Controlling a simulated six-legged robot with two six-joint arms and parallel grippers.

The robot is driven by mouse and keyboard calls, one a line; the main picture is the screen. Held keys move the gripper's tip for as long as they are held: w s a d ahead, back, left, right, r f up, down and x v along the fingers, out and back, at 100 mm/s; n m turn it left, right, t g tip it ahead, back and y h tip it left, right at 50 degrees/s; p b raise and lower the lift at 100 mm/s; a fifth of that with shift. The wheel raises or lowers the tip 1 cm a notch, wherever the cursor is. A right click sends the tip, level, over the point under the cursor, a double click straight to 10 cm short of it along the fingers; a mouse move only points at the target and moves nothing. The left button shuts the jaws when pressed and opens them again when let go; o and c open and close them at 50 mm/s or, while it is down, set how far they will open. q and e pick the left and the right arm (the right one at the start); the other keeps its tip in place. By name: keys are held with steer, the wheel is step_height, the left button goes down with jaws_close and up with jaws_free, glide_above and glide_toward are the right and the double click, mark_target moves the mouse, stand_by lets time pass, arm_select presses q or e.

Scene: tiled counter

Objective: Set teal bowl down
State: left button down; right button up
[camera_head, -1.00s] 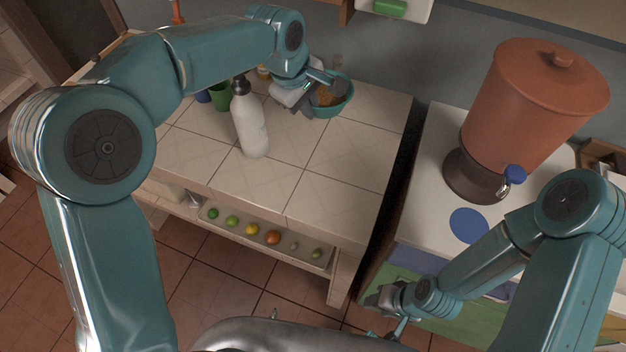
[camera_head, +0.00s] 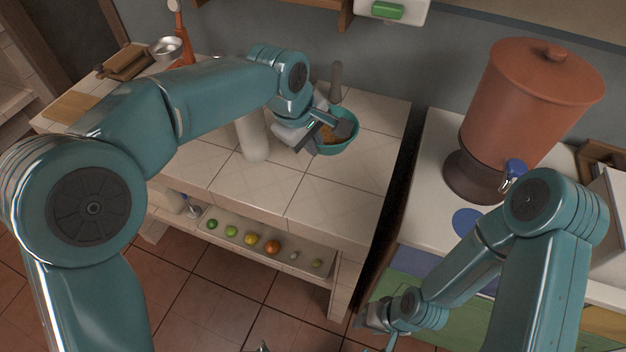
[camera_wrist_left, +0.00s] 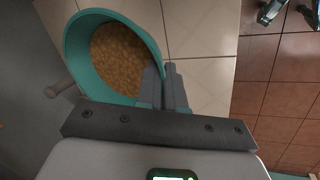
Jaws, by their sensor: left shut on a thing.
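The teal bowl (camera_head: 350,147) is over the right back part of the tiled counter (camera_head: 290,180), with brown-orange contents in it. My left gripper (camera_head: 328,128) is shut on the bowl's near-left rim. The left wrist view shows both fingers (camera_wrist_left: 163,90) together at the rim of the bowl (camera_wrist_left: 84,68). The bowl looks nearly level and close to the tiles; I cannot tell whether its base touches them. My right gripper (camera_head: 373,316) hangs low in front of the cabinet at the right, away from the bowl; its jaws are too small to read.
A white bottle (camera_head: 252,138) stands left of the bowl, partly behind my left arm. A grey upright object (camera_head: 336,82) stands just behind the bowl. Bare tiles lie in front and to the right. A terracotta dispenser (camera_head: 535,105) stands on the right counter past a gap.

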arm_select(q)
step_height(320, 180, down, 11)
steer(key=shift+s+f, duration=0.1)
steer(key=shift+s, duration=0.05)
steer(key=shift+f, duration=0.15)
steer(key=shift+f, duration=0.15)
steer(key=c, duration=1.3)
jaws_free()
steer(key=shift+o, duration=0.2)
steer(key=shift+r, duration=0.4)
steer(key=v, duration=1.1)
steer(key=shift+r, duration=0.3)
